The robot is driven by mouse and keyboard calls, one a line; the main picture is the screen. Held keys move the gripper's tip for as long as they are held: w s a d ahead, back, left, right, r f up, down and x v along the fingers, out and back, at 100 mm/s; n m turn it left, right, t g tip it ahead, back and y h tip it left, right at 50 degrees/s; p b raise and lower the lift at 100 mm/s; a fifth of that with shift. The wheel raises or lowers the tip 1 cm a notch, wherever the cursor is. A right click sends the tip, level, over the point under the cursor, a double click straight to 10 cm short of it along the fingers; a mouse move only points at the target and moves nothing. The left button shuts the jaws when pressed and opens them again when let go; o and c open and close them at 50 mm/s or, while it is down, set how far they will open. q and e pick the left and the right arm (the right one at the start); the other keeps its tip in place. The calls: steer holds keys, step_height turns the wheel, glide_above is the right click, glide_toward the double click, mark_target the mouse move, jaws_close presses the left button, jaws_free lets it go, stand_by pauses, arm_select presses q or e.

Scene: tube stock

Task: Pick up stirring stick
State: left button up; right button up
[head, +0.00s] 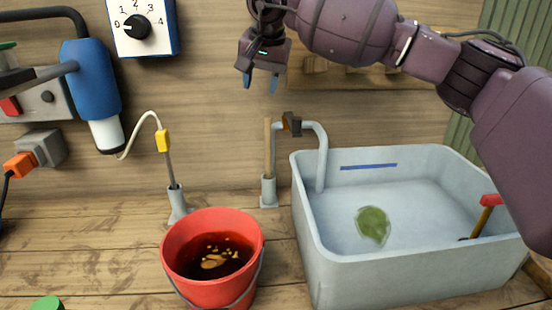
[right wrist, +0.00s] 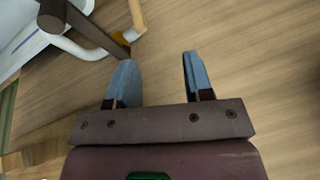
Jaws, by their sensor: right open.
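The stirring stick (head: 267,146) looks like a plain wooden rod standing upright in a small grey holder (head: 269,192), between the red bucket and the sink. My right gripper (head: 259,84) is open and empty, its blue fingers pointing down, above the stick's top and apart from it. In the right wrist view the open fingers (right wrist: 157,78) have nothing between them. A tan piece (right wrist: 137,15) beyond the left finger there may be the stick; I cannot tell for sure. My left gripper is not in view.
A grey tap (head: 320,150) with a dark handle (head: 291,123) stands close right of the stick, by the sink (head: 385,285). A red bucket (head: 245,270) of dark liquid is in front. A yellow-collared probe (head: 163,140) stands left. The wooden wall is close behind.

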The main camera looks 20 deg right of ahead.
mark_target(267, 123)
steer(key=f+n, duration=0.1)
steer(key=f, duration=0.1)
steer(key=d+f, duration=0.1)
steer(key=f+n+h+b, duration=0.1)
steer(key=f, duration=0.1)
steer(key=shift+w+d+f+n+g, duration=0.1)
steer(key=shift+d+f+n+g, duration=0.2)
steer(key=shift+d+g, duration=0.1)
steer(key=shift+w+f, duration=0.15)
steer(key=shift+f, duration=0.15)
steer(key=shift+f+b, duration=0.3)
steer(key=shift+f, duration=0.05)
steer(key=b+x, duration=0.1)
steer(key=x, duration=0.2)
steer(key=shift+a+f, duration=0.1)
steer(key=shift+f, duration=0.25)
steer(key=shift+w+f, duration=0.15)
steer(key=shift+f, duration=0.1)
steer(key=shift+r, duration=0.2)
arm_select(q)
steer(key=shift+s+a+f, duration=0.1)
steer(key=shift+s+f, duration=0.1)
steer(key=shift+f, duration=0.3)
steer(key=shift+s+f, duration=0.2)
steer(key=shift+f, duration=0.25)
arm_select(e)
jaws_close()
